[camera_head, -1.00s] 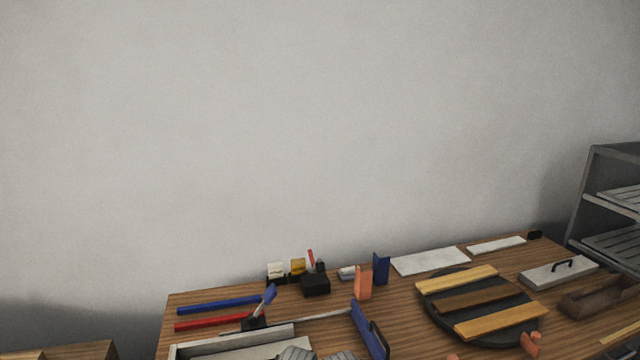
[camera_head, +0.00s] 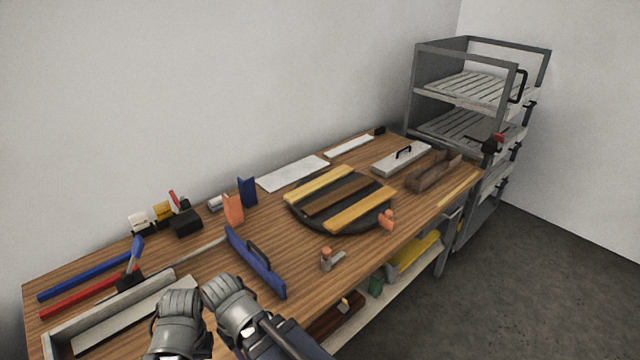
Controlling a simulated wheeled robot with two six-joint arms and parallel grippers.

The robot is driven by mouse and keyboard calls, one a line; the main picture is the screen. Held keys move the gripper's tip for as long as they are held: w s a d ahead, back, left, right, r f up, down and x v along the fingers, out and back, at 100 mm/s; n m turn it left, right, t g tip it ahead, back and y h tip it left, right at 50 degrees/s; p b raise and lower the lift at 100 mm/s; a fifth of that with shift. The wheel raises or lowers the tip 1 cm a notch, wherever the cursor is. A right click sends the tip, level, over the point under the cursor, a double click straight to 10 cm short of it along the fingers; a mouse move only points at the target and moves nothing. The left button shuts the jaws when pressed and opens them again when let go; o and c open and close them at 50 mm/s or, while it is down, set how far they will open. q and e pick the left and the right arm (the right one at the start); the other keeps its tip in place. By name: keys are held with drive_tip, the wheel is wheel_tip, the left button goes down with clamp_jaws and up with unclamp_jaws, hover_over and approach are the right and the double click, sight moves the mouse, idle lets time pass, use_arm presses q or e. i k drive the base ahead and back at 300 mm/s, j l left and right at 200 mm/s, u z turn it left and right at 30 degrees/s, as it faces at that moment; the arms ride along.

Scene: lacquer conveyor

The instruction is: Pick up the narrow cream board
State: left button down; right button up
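A narrow off-white board (camera_head: 349,147) lies flat at the back of the workbench, beside a wider whitish board (camera_head: 293,174). A thin pale tan strip (camera_head: 453,194) lies by the right edge; which of these narrow pieces is called cream I cannot tell for sure. My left gripper (camera_head: 180,303) and my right gripper (camera_head: 224,290) are close together at the bottom, over the front left of the bench and far from these boards. Their finger gaps cannot be made out.
A round black turntable (camera_head: 295,213) carries yellow, brown and orange-tan boards. A blue handled tool (camera_head: 257,264) lies left of it. A grey lidded block (camera_head: 401,159) and a brown wooden tool (camera_head: 432,171) are at the right. A grey rack (camera_head: 464,90) stands beyond. A tray (camera_head: 60,344) is front left.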

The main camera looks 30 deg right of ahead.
sight(305, 191)
drive_tip(key=i+l+z, duration=0.1)
drive_tip(key=l, duration=0.3)
drive_tip(key=i+l+z, duration=0.1)
drive_tip(key=l, duration=0.3)
drive_tip(key=i+l+z, duration=0.1)
drive_tip(key=i+l, duration=0.15)
drive_tip(key=l, duration=0.15)
drive_tip(key=i+l+z, duration=0.1)
drive_tip(key=l, duration=0.3)
drive_tip(key=i+l+z, duration=0.1)
drive_tip(key=i+l, duration=0.15)
drive_tip(key=i+l+z, duration=0.1)
drive_tip(key=l, duration=0.35)
drive_tip(key=i, duration=0.1)
